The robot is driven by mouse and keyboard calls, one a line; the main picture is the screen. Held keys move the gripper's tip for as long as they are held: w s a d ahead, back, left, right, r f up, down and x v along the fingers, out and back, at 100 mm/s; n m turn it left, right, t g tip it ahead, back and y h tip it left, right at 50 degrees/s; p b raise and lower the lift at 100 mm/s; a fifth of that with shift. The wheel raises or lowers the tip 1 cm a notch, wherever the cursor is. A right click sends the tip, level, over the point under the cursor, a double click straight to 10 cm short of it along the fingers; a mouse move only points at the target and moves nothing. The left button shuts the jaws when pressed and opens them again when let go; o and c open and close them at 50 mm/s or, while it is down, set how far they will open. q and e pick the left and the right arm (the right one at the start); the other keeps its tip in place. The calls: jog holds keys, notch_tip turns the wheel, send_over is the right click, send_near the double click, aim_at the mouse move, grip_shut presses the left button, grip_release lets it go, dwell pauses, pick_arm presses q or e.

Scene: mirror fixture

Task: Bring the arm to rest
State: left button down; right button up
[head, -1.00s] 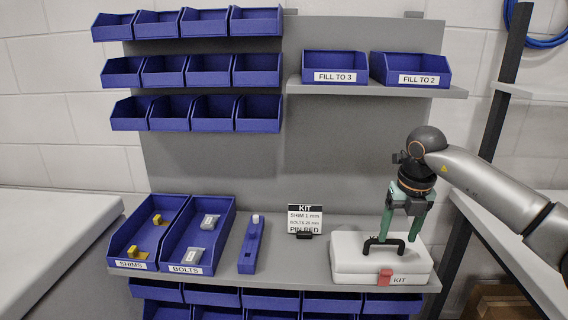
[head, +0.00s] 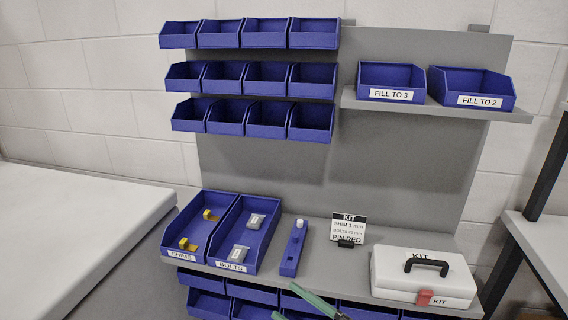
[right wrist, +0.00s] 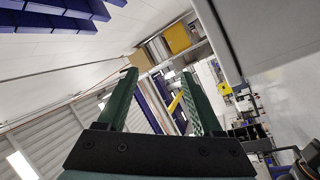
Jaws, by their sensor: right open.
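My right gripper (head: 284,303) shows only by its green fingers at the bottom edge of the head view, low in front of the shelf. In the right wrist view its two fingers (right wrist: 159,75) stand apart with nothing between them. The rest of my right arm is out of the head view. The white kit case (head: 424,278) lies shut on the shelf at the right, with a black handle (head: 428,264) and a red latch (head: 424,298); the gripper is apart from it. My left gripper is not in view.
A shims bin (head: 173,247), a bolts bin (head: 218,254), a blue holder (head: 290,257) and a kit card (head: 348,228) stand on the grey shelf (head: 322,272). More blue bins hang above and below. A pale table (head: 70,225) is at left.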

jog(key=s+d+f+m+t+h+p, duration=0.1)
jog(key=s+d+f+m+h, duration=0.2)
jog(key=d+f+m+h, duration=0.3)
jog(key=s+d+f+m+t+h+p, duration=0.1)
jog(key=s+d+f+m+h, duration=0.25)
jog(key=f+m+h, duration=0.45)
jog(key=s+d+f+m+g, duration=0.4)
jog(key=s+f, duration=0.4)
jog(key=s, duration=0.4)
jog(key=shift+d+f+m+p, duration=0.3)
jog(key=shift+d+m, duration=0.3)
jog(key=shift+d, duration=0.1)
